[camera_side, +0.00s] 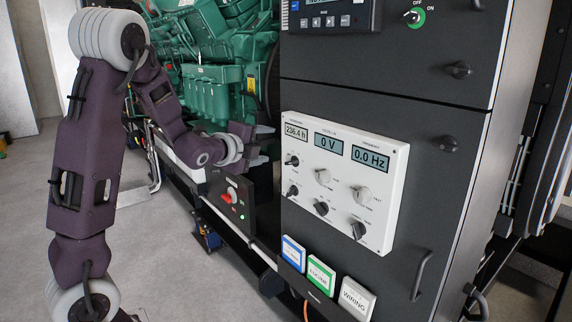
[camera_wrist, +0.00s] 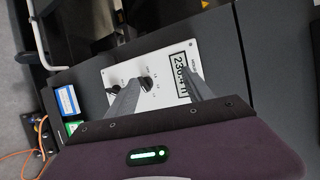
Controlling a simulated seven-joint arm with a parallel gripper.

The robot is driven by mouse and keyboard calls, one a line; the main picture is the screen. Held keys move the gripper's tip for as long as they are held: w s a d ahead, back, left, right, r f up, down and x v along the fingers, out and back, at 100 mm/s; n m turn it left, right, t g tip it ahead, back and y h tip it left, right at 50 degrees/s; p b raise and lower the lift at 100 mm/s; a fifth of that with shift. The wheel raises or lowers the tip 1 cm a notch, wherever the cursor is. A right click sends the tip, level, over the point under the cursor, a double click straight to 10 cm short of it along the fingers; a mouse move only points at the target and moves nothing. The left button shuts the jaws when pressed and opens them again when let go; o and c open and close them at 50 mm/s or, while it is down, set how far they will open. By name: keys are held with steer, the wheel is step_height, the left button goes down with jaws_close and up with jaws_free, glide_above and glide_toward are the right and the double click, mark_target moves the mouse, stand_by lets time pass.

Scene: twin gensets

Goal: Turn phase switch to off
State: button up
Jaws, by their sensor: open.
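The white meter panel (camera_side: 341,182) on the dark cabinet carries several rotary knobs. It shows partly in the wrist view (camera_wrist: 150,65). Two small black knobs stand on its left side, an upper one (camera_side: 292,160) and a lower one (camera_side: 293,191). Grey knobs (camera_side: 323,176) and larger black knobs (camera_side: 321,208) stand to their right. The labels are too small to read, so I cannot tell which is the phase switch. My gripper (camera_side: 266,144) is open and empty, left of the panel. In the wrist view its fingers (camera_wrist: 165,78) point toward the panel, with a black knob (camera_wrist: 143,83) near the left finger.
Displays read 236.4 h, 0 V and 0.0 Hz. Below the panel are blue (camera_side: 293,253), green (camera_side: 321,274) and white (camera_side: 356,298) booklets. A dark box with a red switch (camera_side: 229,197) sits below my gripper. A green engine (camera_side: 212,60) stands behind; a control switch (camera_side: 414,16) is above.

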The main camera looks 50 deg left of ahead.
mark_target(288, 163)
step_height(288, 163, down, 7)
steer(key=m+t+h, duration=0.4)
steer(key=m+h, duration=0.2)
steer(key=m, duration=1.1)
steer(key=w, duration=0.7)
steer(key=shift+w+a+f, duration=0.15)
steer(key=shift+w+a, duration=0.2)
steer(key=shift+w, duration=0.05)
jaws_close()
